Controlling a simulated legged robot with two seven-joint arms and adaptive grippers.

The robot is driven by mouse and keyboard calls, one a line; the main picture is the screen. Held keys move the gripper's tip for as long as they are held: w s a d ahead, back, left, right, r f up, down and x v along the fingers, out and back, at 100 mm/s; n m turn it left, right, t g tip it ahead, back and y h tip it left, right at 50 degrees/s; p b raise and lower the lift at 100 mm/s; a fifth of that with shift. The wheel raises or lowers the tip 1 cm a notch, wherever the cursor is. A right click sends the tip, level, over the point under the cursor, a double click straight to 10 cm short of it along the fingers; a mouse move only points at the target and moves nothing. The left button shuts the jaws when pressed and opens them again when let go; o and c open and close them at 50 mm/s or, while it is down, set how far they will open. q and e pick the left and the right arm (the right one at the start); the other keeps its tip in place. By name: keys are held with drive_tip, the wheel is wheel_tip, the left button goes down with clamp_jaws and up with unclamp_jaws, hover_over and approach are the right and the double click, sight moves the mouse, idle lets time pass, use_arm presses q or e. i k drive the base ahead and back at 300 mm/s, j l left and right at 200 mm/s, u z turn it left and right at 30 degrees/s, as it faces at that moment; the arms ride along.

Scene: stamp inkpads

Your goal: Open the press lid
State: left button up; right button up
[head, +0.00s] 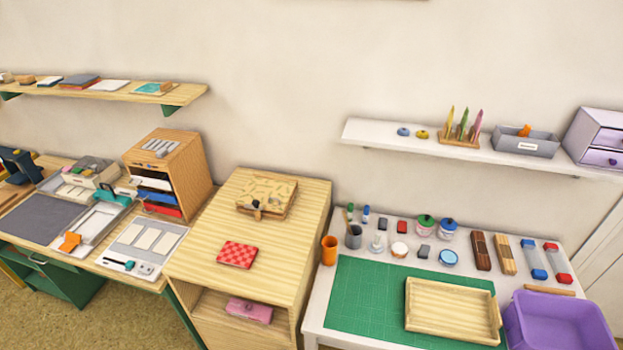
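A wooden box-like press (267,194) with a patterned yellowish lid sits on top of the light wooden cabinet (215,221), towards the back. Its lid lies flat and looks shut. A small dark knob or latch (257,214) shows at its front edge. The label "press" is not written on it, so I cannot be certain it is the press. Neither of my grippers shows in the head view.
A red checkered pad (238,255) lies in front of the box. A pink item (249,310) is in the cabinet's open shelf. A wooden organizer (191,150) stands on the left desk. The right table holds a green mat (355,300), wooden tray (450,328) and purple bin (560,330).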

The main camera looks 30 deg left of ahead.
sight(275, 196)
drive_tip(key=k+j+z, duration=0.15)
drive_tip(key=j, duration=0.35)
drive_tip(key=k+j+z, duration=0.15)
drive_tip(key=k+j, duration=0.2)
drive_tip(key=k+j+z, duration=0.15)
drive_tip(key=k+j, duration=0.15)
drive_tip(key=j, duration=0.2)
